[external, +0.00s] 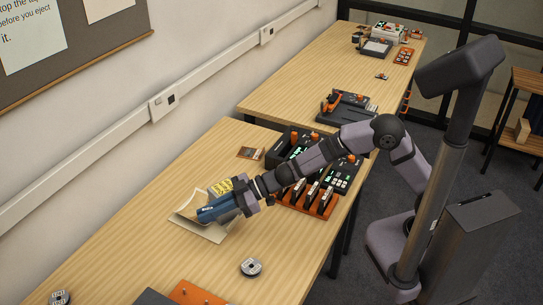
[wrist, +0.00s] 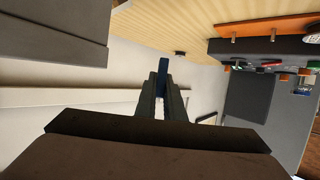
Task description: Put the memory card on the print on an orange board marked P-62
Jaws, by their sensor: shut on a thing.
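My gripper (external: 216,208) reaches out over the near table at the left. In the wrist view my gripper (wrist: 162,90) is shut on a thin dark blue piece (wrist: 163,68), which sticks out past the fingertips. I take it for the memory card, but its marking cannot be read. A small orange-brown board with a picture on it (external: 250,153) lies flat on the table, behind and to the right of my gripper and apart from it. The marking P-62 cannot be read on it.
A pale sheet or shallow tray (external: 213,236) lies under my gripper, beside a yellow label (external: 220,187). Dark equipment with orange parts (external: 325,205) stands to the right under my arm. A round puck (external: 251,267) lies near the front edge. Table left of the board is clear.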

